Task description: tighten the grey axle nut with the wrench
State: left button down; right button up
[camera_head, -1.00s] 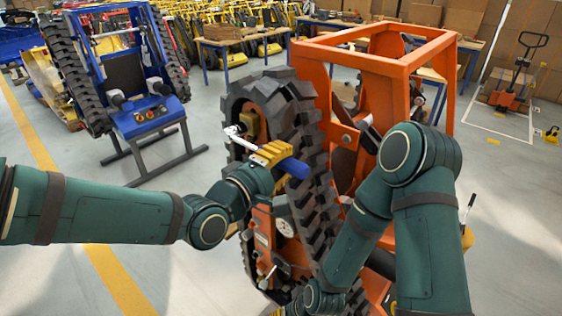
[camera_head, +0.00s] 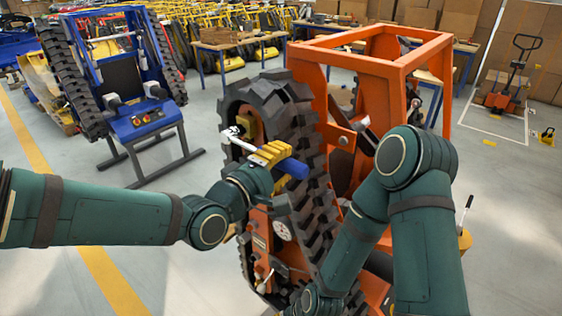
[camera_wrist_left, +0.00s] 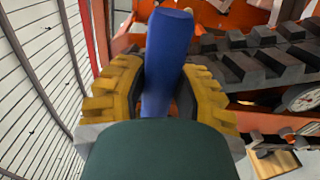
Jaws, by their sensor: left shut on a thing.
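My left gripper (camera_head: 268,157) has yellow fingers and is shut on the blue handle of the wrench (camera_head: 294,168). The blue handle stands between the two fingers in the left wrist view (camera_wrist_left: 165,60). The wrench's silver head (camera_head: 233,132) reaches left to the upper wheel area of the orange carrier's track (camera_head: 305,130).
The orange carrier frame (camera_head: 400,65) stands close behind the track. A blue tracked carrier (camera_head: 140,118) stands at the left, apart from my arm. Workbenches (camera_head: 240,42) and a pallet jack (camera_head: 505,98) are at the back.

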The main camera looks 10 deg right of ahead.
pick_arm(q)
jog(key=c, duration=1.5)
grip_release()
grip_shut()
jog(key=shift+f+m+b, duration=0.6)
jog(key=shift+f+b, duration=0.2)
jog(key=shift+b, duration=0.4)
jog(key=shift+w+f+m+b, duration=0.1)
jog(key=shift+f+m+b, duration=0.55)
jog(key=shift+b, duration=0.45)
jog(key=shift+a, duration=0.1)
jog(key=shift+w+a+f+m+b, duration=0.15)
jog(key=shift+f+m+b, duration=0.4)
jog(key=shift+f+b, duration=0.4)
jog(key=shift+r, duration=0.15)
